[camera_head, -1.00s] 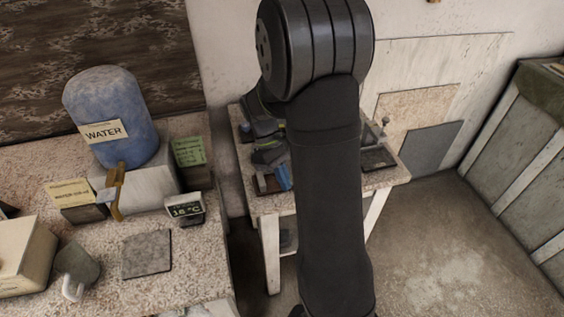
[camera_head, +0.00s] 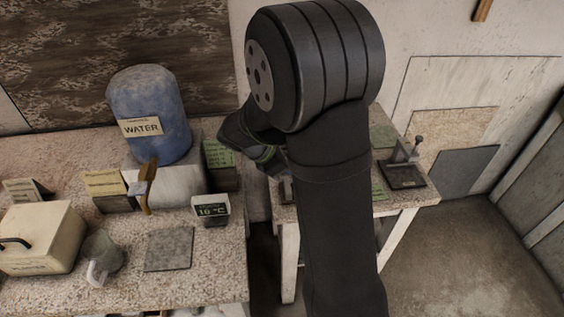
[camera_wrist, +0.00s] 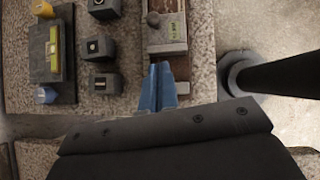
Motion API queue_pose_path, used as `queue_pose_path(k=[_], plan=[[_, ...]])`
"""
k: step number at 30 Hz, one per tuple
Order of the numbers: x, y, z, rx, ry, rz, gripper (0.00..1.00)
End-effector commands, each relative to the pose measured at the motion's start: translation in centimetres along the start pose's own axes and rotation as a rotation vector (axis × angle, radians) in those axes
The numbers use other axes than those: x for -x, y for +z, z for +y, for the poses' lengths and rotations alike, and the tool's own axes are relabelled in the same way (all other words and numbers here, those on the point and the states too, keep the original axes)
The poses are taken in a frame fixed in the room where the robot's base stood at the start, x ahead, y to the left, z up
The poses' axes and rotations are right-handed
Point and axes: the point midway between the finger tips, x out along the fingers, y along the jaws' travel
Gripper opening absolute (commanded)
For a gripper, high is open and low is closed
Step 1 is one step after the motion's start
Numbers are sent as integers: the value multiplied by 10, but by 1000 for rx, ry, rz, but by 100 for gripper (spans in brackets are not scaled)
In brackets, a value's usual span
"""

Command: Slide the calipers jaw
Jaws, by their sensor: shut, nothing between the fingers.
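My gripper (camera_wrist: 157,88) shows in the wrist view as two blue fingers pressed together, empty. Its tips are just below the near edge of a brown tray (camera_wrist: 152,36). On the tray is a grey metal piece (camera_wrist: 174,18) with a round knob (camera_wrist: 153,19) and a small green label. This may be the calipers, but I cannot tell for sure. Whether the fingertips touch the tray is unclear.
In the wrist view, several dark blocks (camera_wrist: 101,48) and a dark stand with a yellow-green level (camera_wrist: 53,50) are left of the fingers. The head view shows a post on a dark base (camera_head: 402,174) at the small table's right, and a water jug (camera_head: 150,100) on the left bench.

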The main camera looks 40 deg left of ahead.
Motion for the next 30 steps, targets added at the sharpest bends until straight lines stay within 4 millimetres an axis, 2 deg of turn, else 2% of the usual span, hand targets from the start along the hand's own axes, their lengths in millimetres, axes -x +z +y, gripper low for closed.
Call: queue_pose_path(k=[3, 9, 15, 26, 30], plan=[[-27, 0, -1, 1, -6, -1, 0], [-50, 17, -1, -3, -4, -1, 0], [-60, 25, -1, -1, -3, -1, 0], [-61, 26, -1, 0, -3, -1, 0], [-68, 34, -2, -2, -4, 0, 0]])
